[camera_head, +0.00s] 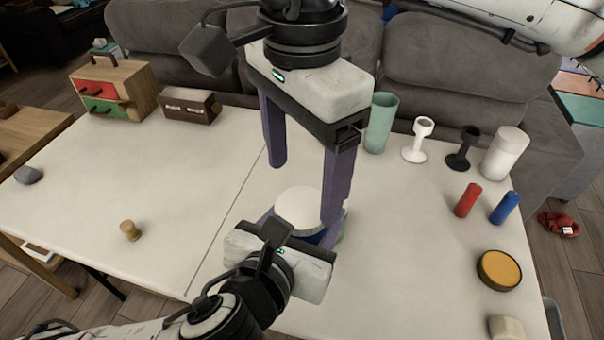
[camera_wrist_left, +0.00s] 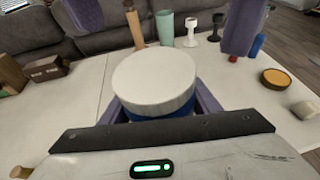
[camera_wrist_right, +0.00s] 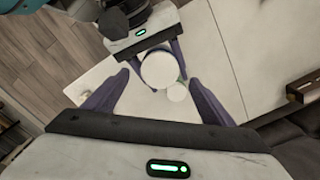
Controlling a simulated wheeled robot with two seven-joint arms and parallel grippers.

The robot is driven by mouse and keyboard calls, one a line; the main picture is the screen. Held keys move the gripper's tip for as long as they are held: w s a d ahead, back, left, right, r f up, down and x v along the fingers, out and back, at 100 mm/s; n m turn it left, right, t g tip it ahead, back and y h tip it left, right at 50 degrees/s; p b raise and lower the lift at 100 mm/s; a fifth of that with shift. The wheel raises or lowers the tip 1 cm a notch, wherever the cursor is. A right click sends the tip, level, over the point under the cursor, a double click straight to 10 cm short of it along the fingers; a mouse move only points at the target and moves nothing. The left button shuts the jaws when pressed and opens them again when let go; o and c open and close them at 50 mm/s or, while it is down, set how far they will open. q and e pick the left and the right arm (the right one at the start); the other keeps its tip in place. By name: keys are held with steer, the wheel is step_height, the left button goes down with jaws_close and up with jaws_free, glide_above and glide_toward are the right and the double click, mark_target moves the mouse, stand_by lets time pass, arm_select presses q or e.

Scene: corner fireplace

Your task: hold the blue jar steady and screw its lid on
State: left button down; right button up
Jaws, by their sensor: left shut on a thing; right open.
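The blue jar (camera_head: 312,238) stands upright on the white table, mostly hidden by the grippers and its lid. It also shows as a blue band in the left wrist view (camera_wrist_left: 160,116). The wide white lid (camera_head: 299,207) lies level on top of the jar; I cannot tell whether it is screwed down. It also shows in the left wrist view (camera_wrist_left: 154,82) and the right wrist view (camera_wrist_right: 160,70). My left gripper (camera_head: 300,232) is shut on the jar, low and from the near side. My right gripper (camera_head: 304,194) points down above the lid, open and empty.
A small pale round thing (camera_wrist_right: 178,93) is close beside the jar. A green cup (camera_head: 381,122), white goblet (camera_head: 415,140), black goblet (camera_head: 464,148) and white canister (camera_head: 504,152) stand at the back right. Red (camera_head: 468,200) and blue (camera_head: 505,207) cylinders are nearer. The table's left-middle is mostly clear.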

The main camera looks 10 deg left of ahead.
mark_target(302, 206)
steer(key=shift+c, duration=0.4)
steer(key=shift+r+n, duration=1.7)
steer(key=shift+r, duration=0.05)
steer(key=shift+f, duration=0.1)
steer(key=shift+f, duration=3.95)
steer(key=c, duration=1.1)
steer(key=m, duration=0.3)
